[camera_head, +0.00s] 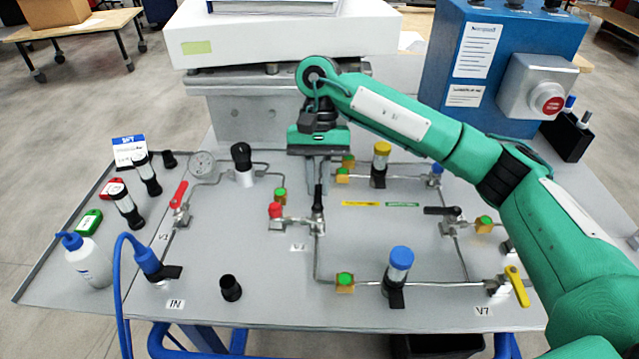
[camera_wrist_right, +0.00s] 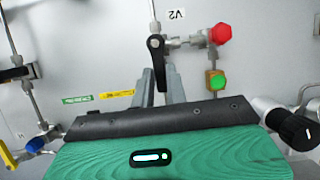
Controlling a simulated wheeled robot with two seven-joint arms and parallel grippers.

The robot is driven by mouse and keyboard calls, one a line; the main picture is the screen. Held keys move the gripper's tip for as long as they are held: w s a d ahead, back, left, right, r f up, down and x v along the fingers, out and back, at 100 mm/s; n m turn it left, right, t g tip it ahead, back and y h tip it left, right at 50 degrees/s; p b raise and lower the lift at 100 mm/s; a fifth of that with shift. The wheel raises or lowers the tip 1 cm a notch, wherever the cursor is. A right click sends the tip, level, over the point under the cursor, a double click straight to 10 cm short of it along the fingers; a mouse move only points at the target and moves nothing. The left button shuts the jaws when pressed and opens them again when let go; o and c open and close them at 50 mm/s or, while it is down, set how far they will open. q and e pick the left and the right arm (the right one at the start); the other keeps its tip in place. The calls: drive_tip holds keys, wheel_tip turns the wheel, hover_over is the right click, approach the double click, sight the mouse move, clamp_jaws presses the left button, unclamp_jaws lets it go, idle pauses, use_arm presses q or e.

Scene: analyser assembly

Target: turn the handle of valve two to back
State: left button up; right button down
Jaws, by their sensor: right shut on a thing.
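Valve two, labelled V2 (camera_wrist_right: 177,14), sits in the middle of the grey panel. Its black handle (camera_head: 318,200) points toward the back of the panel in the head view. In the right wrist view the handle (camera_wrist_right: 156,50) runs from its pivot down between the fingers. My right gripper (camera_head: 318,181) is above and behind the valve, its fingers pointing down, shut on the handle's far part. The fingers (camera_wrist_right: 160,80) hide part of the handle's end. My left gripper is not in view.
A red-capped fitting (camera_head: 276,211) and a green-capped fitting (camera_head: 280,194) stand left of the valve. A yellow-capped cylinder (camera_head: 380,165) and another black handle (camera_head: 442,210) are to its right. A white block (camera_head: 285,40) stands behind. Bare panel lies in front.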

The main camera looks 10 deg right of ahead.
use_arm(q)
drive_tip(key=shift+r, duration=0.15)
use_arm(e)
drive_tip(key=c, duration=1.4)
unclamp_jaws()
